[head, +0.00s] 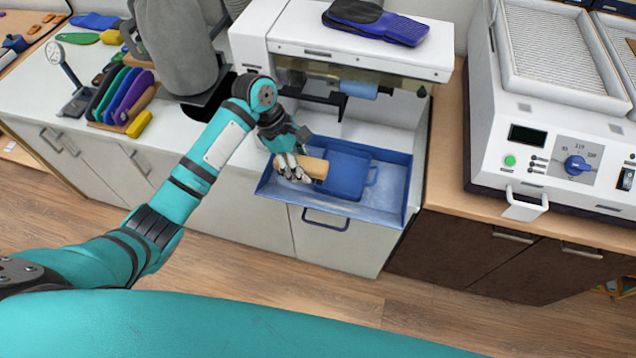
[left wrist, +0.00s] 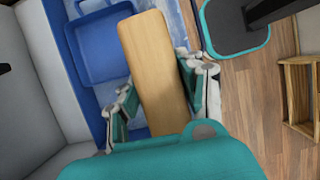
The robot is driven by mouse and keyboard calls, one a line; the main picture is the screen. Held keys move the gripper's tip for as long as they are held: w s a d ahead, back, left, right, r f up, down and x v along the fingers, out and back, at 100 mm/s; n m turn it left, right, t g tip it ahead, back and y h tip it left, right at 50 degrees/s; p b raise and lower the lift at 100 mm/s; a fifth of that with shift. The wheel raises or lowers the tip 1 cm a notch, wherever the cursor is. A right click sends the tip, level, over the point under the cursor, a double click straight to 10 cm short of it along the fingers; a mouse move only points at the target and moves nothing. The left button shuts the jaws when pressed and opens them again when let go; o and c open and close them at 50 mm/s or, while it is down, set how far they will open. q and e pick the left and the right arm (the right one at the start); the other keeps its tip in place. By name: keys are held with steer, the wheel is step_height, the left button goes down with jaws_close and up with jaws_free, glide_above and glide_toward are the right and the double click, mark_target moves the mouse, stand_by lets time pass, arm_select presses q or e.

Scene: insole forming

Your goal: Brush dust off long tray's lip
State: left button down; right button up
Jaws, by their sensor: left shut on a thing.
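My left gripper (head: 294,166) is shut on a wooden brush (head: 314,168) and holds it over the left front part of the long blue tray (head: 393,218). In the left wrist view the brush's flat wooden back (left wrist: 152,62) lies between the two fingers; its bristles are hidden. The tray is pulled out below the white machine, with pale dust on its floor and front part. Whether the brush touches the tray's lip, I cannot tell. A blue dustpan (head: 346,172) lies in the tray, beside the brush; it also shows in the left wrist view (left wrist: 103,48). My right gripper is not in view.
The white machine (head: 360,45) overhangs the tray's back, with dark blue insoles (head: 375,22) on top. A rack of coloured insoles (head: 122,95) stands on the left counter. A heater unit with a blue knob (head: 578,165) stands at right. The floor before the tray is clear.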

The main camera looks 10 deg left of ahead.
arm_select(q)
steer(key=shift+s+f+g, duration=0.15)
steer(key=shift+f+g, duration=0.35)
steer(key=shift+f, duration=1)
steer(key=shift+s+f+g, duration=0.15)
steer(key=shift+f+g, duration=0.35)
steer(key=shift+f, duration=0.95)
steer(key=shift+f+b, duration=0.3)
steer(key=shift+f, duration=0.4)
steer(key=shift+d, duration=0.1)
